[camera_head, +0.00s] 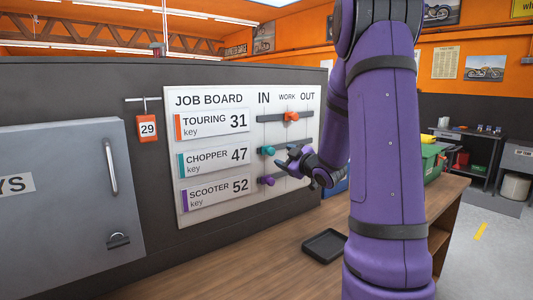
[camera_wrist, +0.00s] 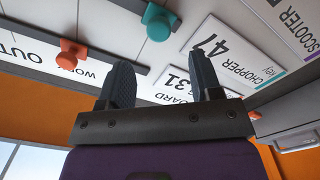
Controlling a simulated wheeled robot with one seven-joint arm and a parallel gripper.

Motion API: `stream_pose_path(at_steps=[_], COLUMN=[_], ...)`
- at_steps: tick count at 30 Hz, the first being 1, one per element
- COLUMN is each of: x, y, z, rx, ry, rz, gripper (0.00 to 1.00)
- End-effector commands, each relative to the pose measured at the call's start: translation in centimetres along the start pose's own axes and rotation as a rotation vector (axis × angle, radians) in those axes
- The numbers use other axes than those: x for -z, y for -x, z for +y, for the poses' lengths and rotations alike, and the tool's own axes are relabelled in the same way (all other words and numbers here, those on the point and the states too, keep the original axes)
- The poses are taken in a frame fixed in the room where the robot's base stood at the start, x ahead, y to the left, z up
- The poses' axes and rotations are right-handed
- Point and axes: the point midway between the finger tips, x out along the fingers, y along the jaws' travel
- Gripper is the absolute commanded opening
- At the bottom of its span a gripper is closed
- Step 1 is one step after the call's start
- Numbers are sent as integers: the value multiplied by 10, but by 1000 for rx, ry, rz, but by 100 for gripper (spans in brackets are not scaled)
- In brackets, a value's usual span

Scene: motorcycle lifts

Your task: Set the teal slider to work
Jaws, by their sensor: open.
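The job board (camera_head: 222,208) has three rows with a rail and a slider each, under the heads IN, WORK and OUT. The teal slider (camera_head: 267,150) is on the chopper 47 row, below IN. In the wrist view, which is upside down, the teal slider (camera_wrist: 158,22) stands beyond the fingertips, roughly in line with the gap between them. My gripper (camera_head: 284,156) is just right of the teal slider in the head view. In the wrist view my gripper (camera_wrist: 164,76) is open with nothing between its fingers. Contact with the slider does not show.
The orange slider (camera_head: 291,116) is on the touring row below WORK, and the purple slider (camera_head: 266,181) is on the scooter row below IN. A wooden bench (camera_head: 275,265) with a black tray (camera_head: 325,245) lies below. A grey cabinet (camera_head: 70,190) stands at left.

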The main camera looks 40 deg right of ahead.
Motion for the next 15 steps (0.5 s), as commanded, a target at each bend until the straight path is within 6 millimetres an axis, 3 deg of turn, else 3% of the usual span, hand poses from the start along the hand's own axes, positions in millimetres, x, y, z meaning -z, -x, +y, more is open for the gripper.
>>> stream_pose_path(at_steps=[9,15], x=[0,0], y=[-57,-78], z=[-1,0], rx=[1,1], ry=[0,0], rz=[1,1], gripper=[59,59])
